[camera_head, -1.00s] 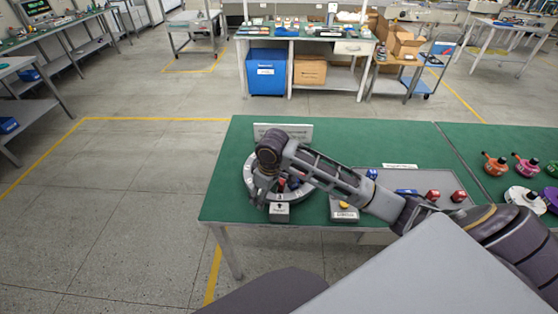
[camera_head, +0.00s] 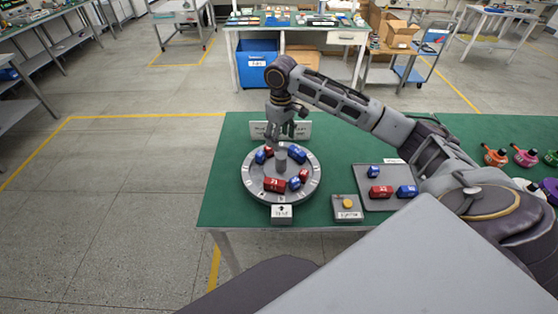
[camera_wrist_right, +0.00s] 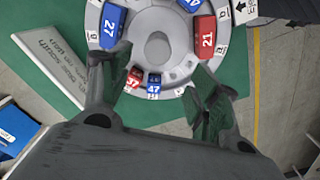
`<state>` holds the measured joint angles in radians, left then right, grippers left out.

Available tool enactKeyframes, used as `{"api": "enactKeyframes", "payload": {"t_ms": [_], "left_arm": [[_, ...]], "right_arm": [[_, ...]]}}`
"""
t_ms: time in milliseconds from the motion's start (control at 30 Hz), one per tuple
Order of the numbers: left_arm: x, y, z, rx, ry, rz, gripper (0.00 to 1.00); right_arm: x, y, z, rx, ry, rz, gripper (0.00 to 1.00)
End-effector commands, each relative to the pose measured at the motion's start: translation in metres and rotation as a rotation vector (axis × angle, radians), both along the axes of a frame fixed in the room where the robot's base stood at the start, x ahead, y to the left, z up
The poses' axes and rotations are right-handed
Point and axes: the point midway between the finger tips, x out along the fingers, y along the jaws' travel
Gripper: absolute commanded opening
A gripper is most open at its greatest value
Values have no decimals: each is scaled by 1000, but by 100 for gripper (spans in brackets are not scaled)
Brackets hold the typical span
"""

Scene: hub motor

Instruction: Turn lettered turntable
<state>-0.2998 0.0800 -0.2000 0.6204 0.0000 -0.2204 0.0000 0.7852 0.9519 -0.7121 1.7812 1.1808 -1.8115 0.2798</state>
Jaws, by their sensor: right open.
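The round grey turntable (camera_head: 249,186) lies on the green table with a grey central post (camera_head: 281,161). Letters run around its rim, and several red and blue numbered blocks sit on it, such as a red block (camera_head: 274,184) and a blue block (camera_head: 297,156). My right gripper (camera_head: 287,134) is open and empty above the turntable's far side. In the right wrist view its fingers (camera_wrist_right: 163,65) are spread above the disc, near a blue block marked 27 (camera_wrist_right: 109,27) and a red block marked 21 (camera_wrist_right: 207,37). My left gripper is not in view.
A small labelled block (camera_head: 281,214) stands at the turntable's front edge. Right of it are a box with a yellow button (camera_head: 347,206) and a grey tray (camera_head: 376,204) with red and blue blocks. A white sign (camera_head: 300,130) stands behind the turntable.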

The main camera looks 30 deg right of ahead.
Motion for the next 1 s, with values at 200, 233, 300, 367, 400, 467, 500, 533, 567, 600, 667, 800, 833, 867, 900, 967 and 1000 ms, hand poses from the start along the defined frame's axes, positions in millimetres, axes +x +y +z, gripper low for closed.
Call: {"api": "enactKeyframes", "payload": {"t_ms": [200, 233, 300, 367, 400, 467, 500, 533, 567, 600, 667, 800, 833, 867, 900, 967, 1000], "left_arm": [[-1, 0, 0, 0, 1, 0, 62], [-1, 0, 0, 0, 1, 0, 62], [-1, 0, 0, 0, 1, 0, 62], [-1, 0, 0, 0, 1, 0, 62], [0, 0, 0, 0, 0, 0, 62], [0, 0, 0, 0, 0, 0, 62], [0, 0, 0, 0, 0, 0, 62], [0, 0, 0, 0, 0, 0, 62], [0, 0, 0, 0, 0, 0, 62], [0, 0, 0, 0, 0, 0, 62], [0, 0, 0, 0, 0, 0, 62], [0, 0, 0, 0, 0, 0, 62], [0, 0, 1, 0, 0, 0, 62], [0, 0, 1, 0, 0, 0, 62], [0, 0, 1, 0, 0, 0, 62], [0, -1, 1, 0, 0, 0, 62], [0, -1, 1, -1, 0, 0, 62]], "right_arm": [[1, -5, 4, -1, 4, -11, 62], [1, -5, 4, -1, 4, -11, 62], [1, -5, 4, -1, 3, -10, 62], [1, -5, 4, -1, 3, -10, 62], [1, -5, 4, -1, 3, -10, 62], [1, -5, 4, -1, 3, -10, 62], [1, -4, 3, -1, 3, -10, 62], [1, -4, 3, -1, 3, -10, 62], [1, -4, 2, -1, 3, -10, 62], [1, -4, 0, 0, 3, -10, 62], [1, -5, -3, 0, 4, -10, 62], [1, -5, -15, -1, 5, -10, 62], [0, -5, -18, -1, 6, -10, 62], [0, -5, -22, -1, 7, -10, 62], [0, -5, -26, -2, 6, -10, 62], [1, -5, -34, -2, 5, -10, 62], [0, -5, -39, -2, 5, -10, 62]]}}
